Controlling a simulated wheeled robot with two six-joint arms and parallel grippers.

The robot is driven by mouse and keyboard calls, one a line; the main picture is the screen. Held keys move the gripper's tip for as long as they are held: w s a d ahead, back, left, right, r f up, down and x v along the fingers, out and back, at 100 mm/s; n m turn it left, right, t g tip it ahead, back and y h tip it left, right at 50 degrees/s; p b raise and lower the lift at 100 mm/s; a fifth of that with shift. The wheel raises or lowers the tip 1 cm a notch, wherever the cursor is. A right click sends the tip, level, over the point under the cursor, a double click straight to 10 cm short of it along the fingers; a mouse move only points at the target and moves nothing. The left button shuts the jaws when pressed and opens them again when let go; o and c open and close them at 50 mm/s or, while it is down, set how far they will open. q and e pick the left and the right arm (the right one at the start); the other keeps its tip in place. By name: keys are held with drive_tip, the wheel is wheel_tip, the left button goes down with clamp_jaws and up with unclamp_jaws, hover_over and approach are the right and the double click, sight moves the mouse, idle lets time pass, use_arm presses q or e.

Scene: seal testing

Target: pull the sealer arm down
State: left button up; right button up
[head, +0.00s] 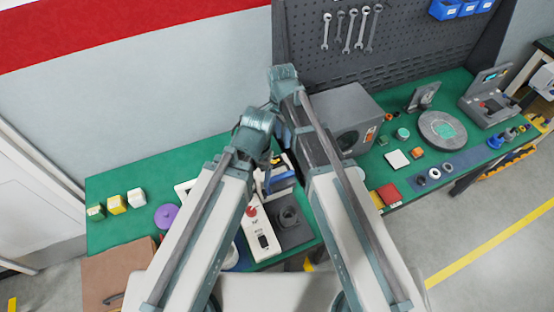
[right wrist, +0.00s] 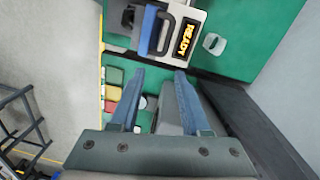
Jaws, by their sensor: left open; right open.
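The sealer is partly hidden behind my arms in the head view, with its blue part (head: 280,182) showing between them. In the right wrist view the sealer (right wrist: 186,40) is a white body with a yellow READY display, and its dark blue sealer arm (right wrist: 150,28) lies to the left of the display. My right gripper (right wrist: 160,73) is open and empty, its fingertips just short of the sealer and apart from it. In the head view my left gripper (head: 264,163) is beside the sealer; its fingers are largely hidden. I cannot tell whether it touches the sealer arm.
A white control box (head: 263,235) with a red button and a dark grey block (head: 290,216) stand in front. A grey chamber (head: 350,115) is close on the right. A purple disc (head: 166,216) lies left. Small coloured boxes (head: 117,204) stand far left, with bare green table around them.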

drive_tip(key=shift+w+a+m, duration=0.2)
drive_tip(key=shift+a+m, duration=0.25)
drive_tip(key=shift+a, duration=0.1)
drive_tip(key=shift+w+a+m, duration=0.15)
drive_tip(key=shift+a+m, duration=0.3)
drive_tip(key=shift+a, duration=0.1)
drive_tip(key=b, duration=1.4)
approach(279, 181)
drive_tip(key=w+f, duration=0.1)
drive_tip(key=f, duration=0.1)
drive_tip(key=w+f, duration=0.4)
drive_tip(key=f, duration=0.1)
drive_tip(key=shift+w+a, duration=0.15)
drive_tip(key=shift+w, duration=0.1)
drive_tip(key=shift+r, duration=0.1)
clamp_jaws()
